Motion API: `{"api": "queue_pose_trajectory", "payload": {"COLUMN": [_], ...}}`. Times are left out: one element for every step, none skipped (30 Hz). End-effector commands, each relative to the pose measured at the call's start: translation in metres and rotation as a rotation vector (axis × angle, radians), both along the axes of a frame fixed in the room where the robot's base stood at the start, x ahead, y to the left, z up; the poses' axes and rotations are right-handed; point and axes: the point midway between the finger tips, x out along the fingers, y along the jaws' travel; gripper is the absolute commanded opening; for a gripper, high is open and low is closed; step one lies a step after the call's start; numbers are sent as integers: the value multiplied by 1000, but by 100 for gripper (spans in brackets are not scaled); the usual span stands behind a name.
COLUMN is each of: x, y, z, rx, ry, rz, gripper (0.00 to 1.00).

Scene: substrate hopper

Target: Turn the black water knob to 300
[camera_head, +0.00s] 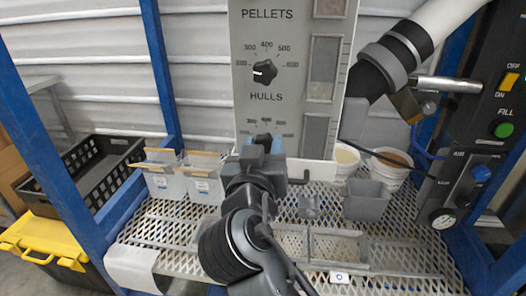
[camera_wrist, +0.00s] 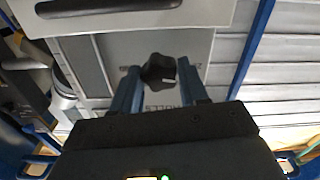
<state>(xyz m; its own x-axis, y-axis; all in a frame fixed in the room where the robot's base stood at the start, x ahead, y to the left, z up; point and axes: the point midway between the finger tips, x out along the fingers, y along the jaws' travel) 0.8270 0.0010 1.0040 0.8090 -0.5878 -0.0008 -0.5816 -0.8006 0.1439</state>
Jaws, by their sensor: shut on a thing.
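The grey dial panel (camera_head: 245,100) stands upright at the centre of the head view. Its upper black knob (camera_head: 264,72), under PELLETS and inside a 200 to 600 scale, is free.
A mesh shelf (camera_head: 400,260) runs below the panel, with clear bins (camera_head: 200,186), a grey bin (camera_head: 367,205) and white tubs (camera_head: 390,172). A pipe (camera_head: 385,60) is to the right. Blue posts (camera_head: 162,75) frame the left. A control box (camera_head: 465,190) is far right.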

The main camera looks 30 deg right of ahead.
Motion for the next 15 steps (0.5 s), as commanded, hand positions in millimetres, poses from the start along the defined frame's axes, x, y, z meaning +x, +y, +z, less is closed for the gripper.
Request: {"api": "queue_pose_trajectory", "payload": {"x": [0,0,0,0,0,0,0,0,0,0,0,0,0,0,0], "y": [0,0,0,0,0,0,0,0,0,0,0,0,0,0,0], "z": [-5,-5,-6,-6,-6,-7,-7,-7,-7,-7,-7,-7,-7,-7,-7], "rx": [19,33,52,69,86,110,130,149,176,197,215,242,261,281,306], "ry": [-16,-26,-42,-54,-66,-84,-98,-113,-132,-146,-160,-181,-194,-207,-224], "rz": [0,0,0,0,0,-1,0,1,1,1,1,1,2,1,1], "gripper": [13,13,13,13,13,13,13,13,13,13,13,13,13,13,13]}}
